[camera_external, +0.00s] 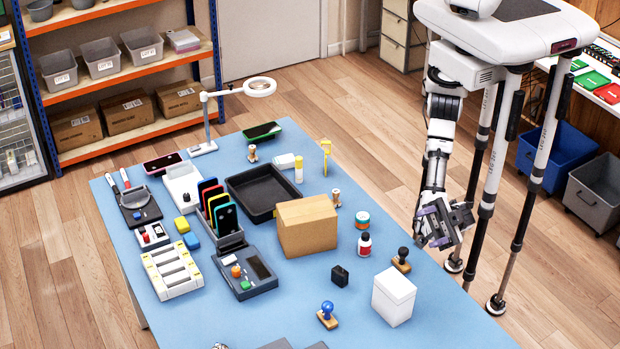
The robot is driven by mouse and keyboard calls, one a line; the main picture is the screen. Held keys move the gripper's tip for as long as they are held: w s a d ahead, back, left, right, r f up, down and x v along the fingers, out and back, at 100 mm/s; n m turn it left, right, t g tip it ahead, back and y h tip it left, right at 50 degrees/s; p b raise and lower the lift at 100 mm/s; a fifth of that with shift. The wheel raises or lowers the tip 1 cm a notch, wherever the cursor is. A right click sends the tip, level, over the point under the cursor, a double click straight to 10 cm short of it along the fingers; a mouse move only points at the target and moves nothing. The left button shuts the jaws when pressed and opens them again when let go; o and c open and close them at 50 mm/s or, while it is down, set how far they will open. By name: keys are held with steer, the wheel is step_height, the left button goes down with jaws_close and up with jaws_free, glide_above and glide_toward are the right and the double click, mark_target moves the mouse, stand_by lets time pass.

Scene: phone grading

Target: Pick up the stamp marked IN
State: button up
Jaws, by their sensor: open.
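Several stamps stand on the blue table (440,318); no IN marking is readable on any of them. One has a black knob and wooden base (402,260), near the right edge. One has a blue knob and wooden base (327,314), near the front. Two small wooden-handled pieces that look like stamps stand farther back, one left of the middle (252,154) and one just right of the cardboard box (336,198). My gripper (440,232) is open at the table's right edge, up and right of the black-knobbed stamp and apart from it. Its fingers look empty.
The cardboard box (307,227) stands mid-table, with a black tray (240,192) behind it. A white box (393,297), a small black block (340,276), a red-labelled bottle (364,245) and a jar (362,220) surround the black-knobbed stamp. A magnifier lamp (207,120) rises at the back.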

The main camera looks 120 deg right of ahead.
steer(key=w+d+f+m+g+h, duration=0.1)
steer(key=w+d+f+m+h, duration=0.3)
steer(key=w+h, duration=0.35)
steer(key=m+g+h+b, duration=0.3)
steer(key=m+g, duration=0.1)
steer(key=g, duration=0.5)
glide_above(329, 303)
steer(key=s+a, duration=0.2)
step_height(329, 303, down, 10)
steer(key=f+g, duration=0.2)
steer(key=f, duration=0.2)
steer(key=d+f+g+y, duration=0.1)
steer(key=f+g, duration=0.1)
steer(key=f, duration=0.2)
steer(key=d+f+n+g, duration=0.1)
steer(key=f+g, duration=0.2)
steer(key=f, duration=0.1)
steer(key=shift+s+f+y, duration=0.25)
steer(key=shift+s+f, duration=0.05)
steer(key=shift+f, duration=0.1)
steer(key=shift+p+x, duration=1.25)
steer(key=shift+x, duration=1.65)
steer(key=shift+w+r, duration=0.15)
steer(key=shift+w, duration=0.05)
steer(key=c, duration=1)
steer(key=shift+r, duration=0.1)
